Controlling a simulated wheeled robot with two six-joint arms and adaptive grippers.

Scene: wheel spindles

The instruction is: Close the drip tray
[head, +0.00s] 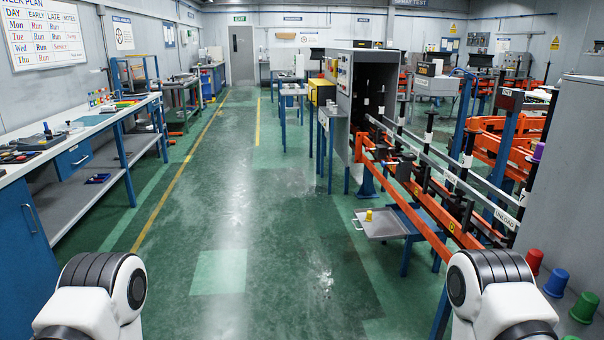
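The drip tray (384,225) is a shallow grey tray right of the middle, low beside the orange-railed machine. It sticks out to the left from under the orange rail (422,196), with a handle (356,224) on its left edge. A small yellow cup-like object (369,215) stands in it. The white arm parts at the bottom left and bottom right are mine. Neither of my grippers is in view.
A long workbench (98,122) with tools and a blue cabinet (22,238) lines the left. The green floor (230,225) in the middle is clear. Red, blue and green cups (556,282) stand at the lower right. A grey cabinet machine (362,90) stands behind the tray.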

